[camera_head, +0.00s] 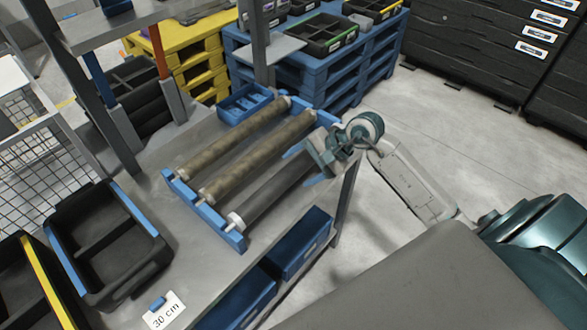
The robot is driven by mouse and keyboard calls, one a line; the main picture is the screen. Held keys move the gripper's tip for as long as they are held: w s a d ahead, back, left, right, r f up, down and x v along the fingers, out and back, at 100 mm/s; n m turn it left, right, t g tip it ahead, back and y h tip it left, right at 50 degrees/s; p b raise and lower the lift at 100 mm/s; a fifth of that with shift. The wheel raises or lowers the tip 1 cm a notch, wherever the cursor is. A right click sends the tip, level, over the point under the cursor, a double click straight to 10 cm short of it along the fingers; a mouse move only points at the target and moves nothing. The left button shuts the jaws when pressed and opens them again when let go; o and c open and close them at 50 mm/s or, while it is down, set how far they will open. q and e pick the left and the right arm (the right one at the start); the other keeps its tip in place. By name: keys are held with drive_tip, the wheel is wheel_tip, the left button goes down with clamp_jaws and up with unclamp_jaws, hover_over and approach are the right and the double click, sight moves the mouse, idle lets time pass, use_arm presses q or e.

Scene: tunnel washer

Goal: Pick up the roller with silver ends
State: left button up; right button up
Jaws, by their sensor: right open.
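Three rollers lie side by side in a blue rack (187,198) on a grey table. The left roller (232,139) and the middle roller (257,157) have brownish bodies with pale grey ends. The right roller (270,192) is darker grey, with a whitish-silver near end (236,219); its far end is hidden by my gripper. I cannot tell the end materials apart surely. My right gripper (302,167) is open, its blue-tipped fingers over the far part of the right roller. I cannot tell whether they touch it. My left gripper is not in view.
Black bins (108,240) stand on the table at left, beside a "30 cm" card (165,311). Blue bins (300,243) sit along the front right edge. A shelf post (259,45) rises behind the rack. Blue pallets (330,75) stand behind; the floor at right is clear.

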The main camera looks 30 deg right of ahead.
sight(294, 172)
drive_tip(key=shift+w+a+f, duration=0.15)
drive_tip(key=shift+f, duration=0.05)
drive_tip(key=p+x, duration=0.2)
drive_tip(key=x, duration=0.2)
drive_tip(key=shift+f, duration=0.1)
drive_tip(key=shift+w+f+p, duration=0.1)
drive_tip(key=shift+f+p, duration=0.2)
drive_tip(key=shift+f, duration=0.1)
clamp_jaws()
